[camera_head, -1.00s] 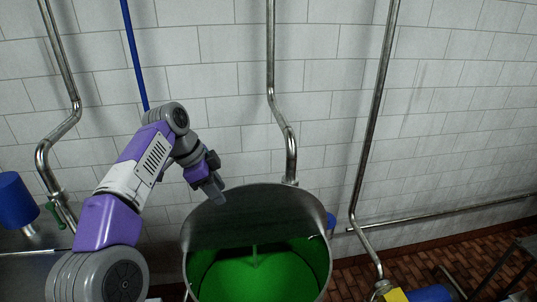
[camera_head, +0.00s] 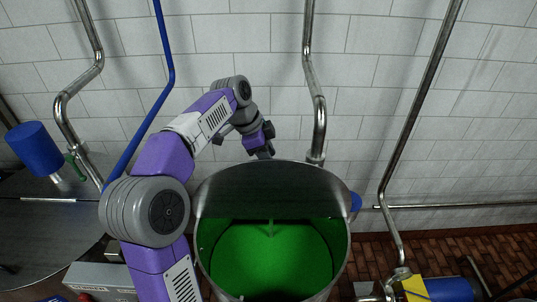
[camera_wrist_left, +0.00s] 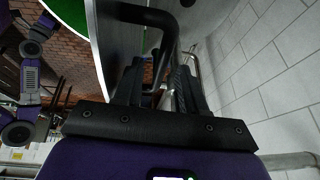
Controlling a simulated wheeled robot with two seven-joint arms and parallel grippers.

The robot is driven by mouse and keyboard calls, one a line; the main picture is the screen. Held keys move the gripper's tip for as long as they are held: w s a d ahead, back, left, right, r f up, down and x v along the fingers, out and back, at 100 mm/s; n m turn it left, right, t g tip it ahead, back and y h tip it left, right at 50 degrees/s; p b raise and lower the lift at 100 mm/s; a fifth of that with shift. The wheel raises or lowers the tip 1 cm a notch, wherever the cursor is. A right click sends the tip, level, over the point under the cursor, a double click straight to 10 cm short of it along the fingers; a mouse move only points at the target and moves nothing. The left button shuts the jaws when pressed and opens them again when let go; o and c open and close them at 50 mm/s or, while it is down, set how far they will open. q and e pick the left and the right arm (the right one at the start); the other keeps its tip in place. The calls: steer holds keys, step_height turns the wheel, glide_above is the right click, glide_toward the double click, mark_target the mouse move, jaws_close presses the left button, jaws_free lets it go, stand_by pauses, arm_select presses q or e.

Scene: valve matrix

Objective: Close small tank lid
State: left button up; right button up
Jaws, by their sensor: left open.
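The small tank (camera_head: 342,268) is a round metal vessel with green contents (camera_head: 268,262) showing in its open front part. A grey metal lid (camera_head: 268,188) stands raised over its back part, leaving the green in view. My left gripper (camera_head: 265,153) is at the lid's far upper edge, its tips partly hidden behind the lid in the head view. In the left wrist view the gripper (camera_wrist_left: 158,88) is open, with a dark bent bar handle (camera_wrist_left: 140,14) close ahead of its fingers. I cannot tell whether they touch. My right gripper is not seen.
A tiled wall (camera_head: 240,35) with metal pipes (camera_head: 318,110) stands close behind the tank. A blue pipe (camera_head: 160,110) and a blue cylinder (camera_head: 34,148) are on the left. A yellow and blue fitting (camera_head: 440,289) is low on the right.

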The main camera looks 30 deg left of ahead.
arm_select(q)
steer(key=shift+w+f, duration=0.15)
steer(key=shift+f, duration=0.05)
jaws_close()
stand_by(0.3)
